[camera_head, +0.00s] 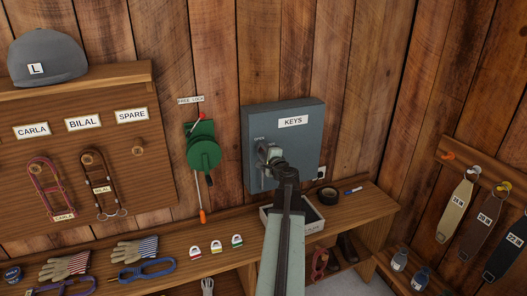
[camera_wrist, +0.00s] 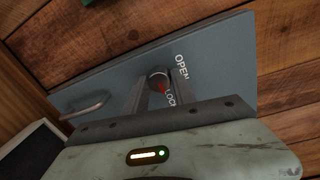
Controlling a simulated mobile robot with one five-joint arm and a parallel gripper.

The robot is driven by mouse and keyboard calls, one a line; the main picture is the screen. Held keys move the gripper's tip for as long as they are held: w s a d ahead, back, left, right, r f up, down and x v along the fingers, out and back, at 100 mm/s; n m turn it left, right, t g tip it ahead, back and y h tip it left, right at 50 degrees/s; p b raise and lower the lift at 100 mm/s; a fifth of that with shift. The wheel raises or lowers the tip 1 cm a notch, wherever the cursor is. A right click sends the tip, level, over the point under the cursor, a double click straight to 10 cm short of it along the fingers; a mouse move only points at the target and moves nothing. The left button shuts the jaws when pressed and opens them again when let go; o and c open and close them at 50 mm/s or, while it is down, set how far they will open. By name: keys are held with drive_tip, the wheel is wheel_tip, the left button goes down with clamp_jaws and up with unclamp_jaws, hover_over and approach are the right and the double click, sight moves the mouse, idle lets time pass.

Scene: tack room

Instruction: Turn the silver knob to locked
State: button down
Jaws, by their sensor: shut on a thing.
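The grey key cabinet (camera_head: 285,112), labelled KEYS, is mounted on the plank wall and shut. Its front also fills the middle of the wrist view (camera_wrist: 215,65). The silver knob (camera_wrist: 158,77) sits on this front with a red mark on it. The words OPEN (camera_wrist: 182,67) and LOCK (camera_wrist: 170,97) are beside it. The red mark shows on the knob's lower side, near LOCK; its exact direction is hard to tell. My gripper (camera_wrist: 160,84) is shut on the knob, one finger on each side. In the head view my gripper (camera_head: 268,155) hides the knob.
A bar handle (camera_wrist: 88,105) stands out from the cabinet front beside the knob. Below the cabinet, an open tray (camera_head: 310,222), black tape roll (camera_head: 327,196) and several padlocks (camera_head: 216,246) are on the bench. A green reel (camera_head: 204,153) hangs left of the cabinet.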

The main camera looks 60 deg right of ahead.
idle(0.4)
drive_tip(key=c, duration=1)
unclamp_jaws()
drive_tip(key=shift+c, duration=0.2)
drive_tip(key=v, duration=0.7)
drive_tip(key=shift+s+a, duration=0.25)
drive_tip(key=shift+s, duration=0.05)
